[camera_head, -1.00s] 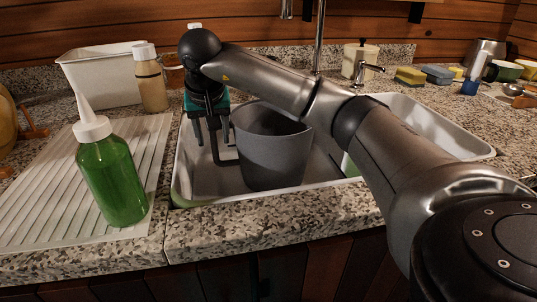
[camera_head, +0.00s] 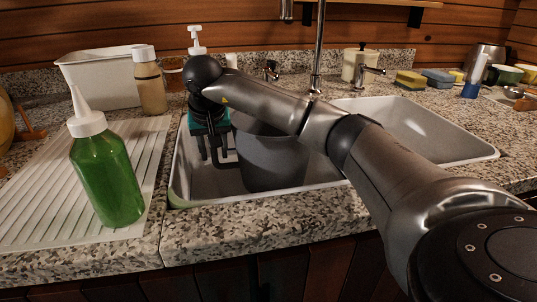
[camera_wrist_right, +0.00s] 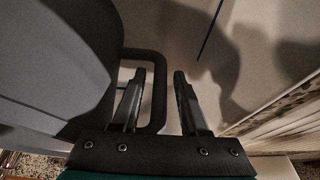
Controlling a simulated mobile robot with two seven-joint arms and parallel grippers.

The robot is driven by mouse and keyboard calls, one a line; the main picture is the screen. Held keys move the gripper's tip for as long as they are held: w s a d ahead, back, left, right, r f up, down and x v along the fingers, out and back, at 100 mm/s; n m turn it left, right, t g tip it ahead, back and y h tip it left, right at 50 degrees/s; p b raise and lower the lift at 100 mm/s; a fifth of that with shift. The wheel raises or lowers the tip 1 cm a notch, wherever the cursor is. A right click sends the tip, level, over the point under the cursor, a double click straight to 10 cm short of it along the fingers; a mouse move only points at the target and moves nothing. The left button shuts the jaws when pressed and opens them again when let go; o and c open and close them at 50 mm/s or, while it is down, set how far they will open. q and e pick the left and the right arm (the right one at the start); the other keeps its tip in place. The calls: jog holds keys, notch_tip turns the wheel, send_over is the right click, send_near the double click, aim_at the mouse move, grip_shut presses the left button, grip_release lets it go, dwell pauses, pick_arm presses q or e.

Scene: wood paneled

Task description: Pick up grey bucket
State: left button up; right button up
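The grey bucket (camera_head: 272,160) stands upright in the left sink basin, partly hidden behind my right forearm. Its dark handle (camera_head: 224,163) sticks out on its left side. My right gripper (camera_head: 213,156) reaches down into the basin at this handle, left of the bucket. In the right wrist view, the bucket wall (camera_wrist_right: 50,75) fills the left side. The handle's outer bar (camera_wrist_right: 158,95) lies between the two fingers of the gripper (camera_wrist_right: 158,75). The fingers are apart, with visible gaps beside the bar. My left gripper is not in view.
A green squeeze bottle (camera_head: 106,178) stands on the white ribbed drainboard (camera_head: 40,205) at left. A tan bottle (camera_head: 149,82) and white tub (camera_head: 100,80) are behind. The tap (camera_head: 318,50) rises behind the sink. The right basin (camera_head: 425,130) has clear room.

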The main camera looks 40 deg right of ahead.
grip_shut()
dwell(1.0)
jog(key=shift+r, duration=0.2)
